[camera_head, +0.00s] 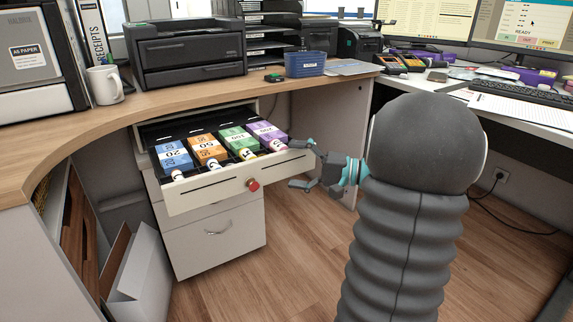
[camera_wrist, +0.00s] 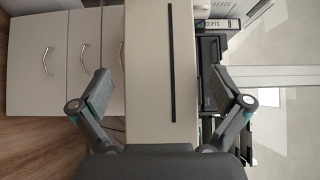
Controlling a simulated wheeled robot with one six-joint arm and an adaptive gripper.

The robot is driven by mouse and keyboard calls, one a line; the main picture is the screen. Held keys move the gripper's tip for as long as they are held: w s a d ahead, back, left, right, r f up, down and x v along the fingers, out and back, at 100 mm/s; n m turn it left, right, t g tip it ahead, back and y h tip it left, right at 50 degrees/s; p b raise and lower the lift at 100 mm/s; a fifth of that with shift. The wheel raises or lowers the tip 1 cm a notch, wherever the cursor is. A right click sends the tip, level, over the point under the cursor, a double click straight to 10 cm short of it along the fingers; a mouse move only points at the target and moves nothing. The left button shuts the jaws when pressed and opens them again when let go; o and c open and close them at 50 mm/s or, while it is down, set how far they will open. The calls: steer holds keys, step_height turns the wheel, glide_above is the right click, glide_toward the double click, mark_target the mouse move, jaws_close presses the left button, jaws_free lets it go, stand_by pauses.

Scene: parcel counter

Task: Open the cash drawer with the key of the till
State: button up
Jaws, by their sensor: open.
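The cash drawer (camera_head: 215,190) is pulled out under the wooden counter, showing bundled notes and rolled coins in its tray. A red-headed key (camera_head: 253,185) sits at the lock in its cream front; I cannot tell how it is turned. My gripper (camera_head: 291,164) is open and empty at the right end of the drawer front. In the wrist view, the drawer front (camera_wrist: 148,75) with its dark slot lies between my two spread fingers (camera_wrist: 160,82). I cannot tell whether they touch it. The key does not show in the wrist view.
A white cabinet (camera_head: 216,235) with handles stands below the drawer. The counter (camera_head: 210,98) above carries a printer (camera_head: 188,55), a mug (camera_head: 104,85) and a blue basket (camera_head: 305,64). A white box (camera_head: 142,275) stands on the floor at left. Wooden floor in front is clear.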

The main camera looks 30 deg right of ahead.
steer(key=v, duration=1)
steer(key=shift+s, duration=0.15)
steer(key=shift+d, duration=0.15)
step_height(320, 180, down, 9)
steer(key=s+m+g+h, duration=0.2)
steer(key=m+g+h, duration=0.1)
steer(key=m, duration=0.1)
steer(key=s+a+f+n+g+h+p, duration=0.1)
steer(key=s+a+f+g+h+p, duration=0.2)
steer(key=s+a+g, duration=0.4)
steer(key=s+a+r+n+t+h+p, duration=0.1)
steer(key=s+a+r+n+h+p, duration=0.1)
steer(key=a+r+n, duration=0.3)
steer(key=s+a+r+n+t+h+p, duration=0.2)
steer(key=s+a+r+n+h+p, duration=0.1)
steer(key=a+r, duration=0.7)
steer(key=a+n+h+p, duration=0.1)
steer(key=a+n+h, duration=0.1)
steer(key=a+n, duration=0.1)
steer(key=shift+a+r+n, duration=0.2)
steer(key=shift+a+n, duration=0.1)
steer(key=shift+a, duration=0.25)
steer(key=shift+s, duration=0.1)
